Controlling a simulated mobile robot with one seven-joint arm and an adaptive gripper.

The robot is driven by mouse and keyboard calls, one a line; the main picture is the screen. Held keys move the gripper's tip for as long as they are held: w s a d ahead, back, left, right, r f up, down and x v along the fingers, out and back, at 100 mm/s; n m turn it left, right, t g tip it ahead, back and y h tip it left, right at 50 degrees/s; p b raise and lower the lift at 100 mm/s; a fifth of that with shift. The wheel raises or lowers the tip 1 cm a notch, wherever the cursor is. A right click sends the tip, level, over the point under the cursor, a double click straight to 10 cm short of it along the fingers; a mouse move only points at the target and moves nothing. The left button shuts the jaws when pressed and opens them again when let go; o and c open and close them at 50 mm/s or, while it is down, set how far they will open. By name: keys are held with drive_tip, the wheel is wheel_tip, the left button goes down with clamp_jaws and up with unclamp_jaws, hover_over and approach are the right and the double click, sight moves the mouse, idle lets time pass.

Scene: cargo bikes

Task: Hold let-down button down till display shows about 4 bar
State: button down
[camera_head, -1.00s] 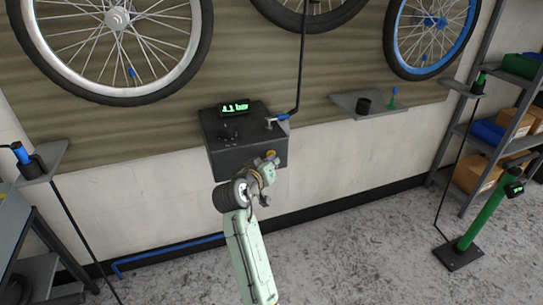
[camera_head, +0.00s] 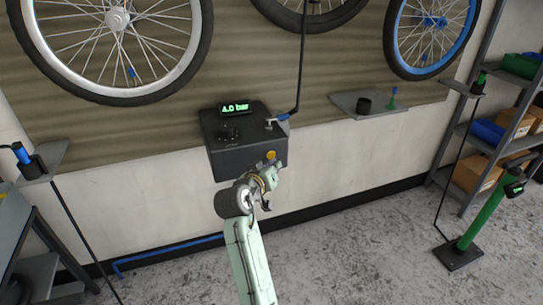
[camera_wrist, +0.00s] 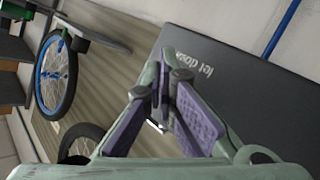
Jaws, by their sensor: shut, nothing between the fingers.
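The dark control box (camera_head: 240,162) is mounted on the wall. The green display (camera_head: 235,107) on top of it reads 4.0 bar. A round yellow-orange button (camera_head: 271,156) shows on the box's front face. My gripper (camera_head: 275,168) is shut and empty, just below and in front of the button, and appears apart from it. The button cannot be made out in the wrist view.
A black hose (camera_head: 301,70) with a blue end hangs to the box top. Small shelves stand left (camera_head: 45,160) and right (camera_head: 350,104), with wheels above. A green floor pump (camera_head: 478,222) stands at right. The floor before the box is clear.

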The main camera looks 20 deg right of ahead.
drive_tip(key=shift+s+d, duration=0.1)
drive_tip(key=shift+s, duration=2.45)
